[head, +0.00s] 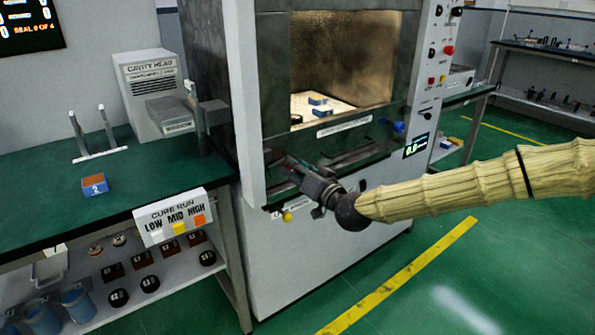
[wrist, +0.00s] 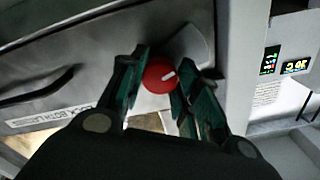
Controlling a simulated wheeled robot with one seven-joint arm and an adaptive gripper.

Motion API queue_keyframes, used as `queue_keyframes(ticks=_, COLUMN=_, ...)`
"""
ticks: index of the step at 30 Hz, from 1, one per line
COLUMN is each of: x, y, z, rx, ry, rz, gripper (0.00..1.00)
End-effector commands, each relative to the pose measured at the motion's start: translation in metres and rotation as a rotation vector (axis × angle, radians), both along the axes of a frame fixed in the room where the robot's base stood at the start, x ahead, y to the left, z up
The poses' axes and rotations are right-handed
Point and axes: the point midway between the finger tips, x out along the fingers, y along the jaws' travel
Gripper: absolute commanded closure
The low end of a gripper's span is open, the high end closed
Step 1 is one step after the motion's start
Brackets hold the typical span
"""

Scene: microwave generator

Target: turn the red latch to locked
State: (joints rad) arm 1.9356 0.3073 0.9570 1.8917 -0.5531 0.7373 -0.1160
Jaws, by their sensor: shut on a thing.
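In the head view my gripper (head: 296,170) reaches the lower left of the microwave generator's front (head: 330,150), and the latch is hidden there behind my gripper. A dark handle (wrist: 40,88) and a label reading "LOCK BOTH LATCHES" (wrist: 60,112) are on the same panel.
A yellow knob (head: 287,215) sits just below my gripper. A blue knob (head: 398,127) is at the right of the cabinet front. Blue blocks (head: 318,100) lie inside the cavity. A green bench (head: 125,195) stands to the left. The floor at right is clear.

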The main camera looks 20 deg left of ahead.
Motion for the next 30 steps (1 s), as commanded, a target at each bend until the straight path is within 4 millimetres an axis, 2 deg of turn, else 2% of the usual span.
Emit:
queue_keyframes(ticks=18, x=-0.0013, y=0.0016, z=-0.0003, rx=0.353, ry=0.451, rz=0.004, gripper=0.92)
queue_keyframes(ticks=30, x=-0.0015, y=0.0019, z=0.0007, rx=0.505, ry=0.647, rz=0.005, gripper=0.92)
